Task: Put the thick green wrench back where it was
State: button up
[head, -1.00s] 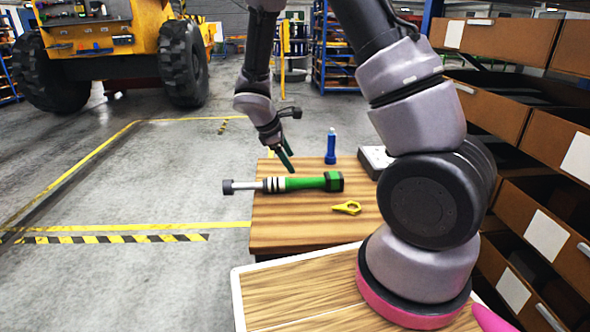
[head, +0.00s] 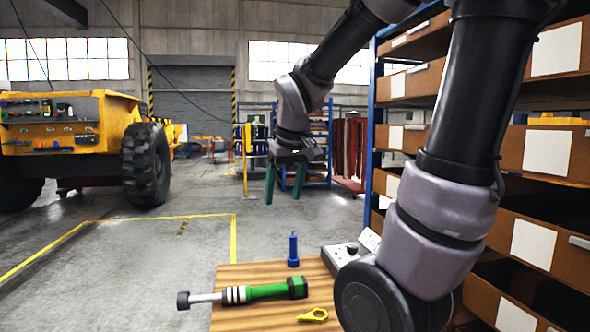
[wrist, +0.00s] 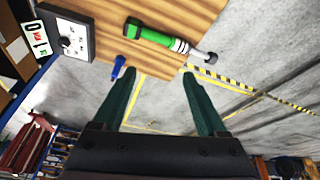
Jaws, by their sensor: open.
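The thick green wrench (head: 268,291), with a green grip, white and black bands and a grey shaft ending in a dark head, lies on the wooden table (head: 240,322). It also shows near the top of the wrist view (wrist: 152,36). My gripper (head: 283,199) is open and empty, raised above and beyond the table in the head view. Its two green fingers point down there. In the wrist view the fingers (wrist: 160,78) are spread apart, with the wrench beyond their tips and touching neither.
A blue bottle-like tool (head: 293,250), a yellow ring-ended tool (head: 313,315) and a grey box with a dial (head: 343,255) share the table. Shelves of brown bins (head: 540,150) stand at right. A yellow vehicle (head: 117,118) carrying several tools stands at left. Floor between is clear.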

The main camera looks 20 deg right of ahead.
jog(key=s+r+m+t+y, duration=0.2)
jog(key=s+r+m, duration=0.3)
jog(key=s, duration=0.3)
jog(key=shift+s+a+r+t, duration=0.15)
jog(key=shift+a+r+t, duration=0.3)
jog(key=shift+r, duration=0.3)
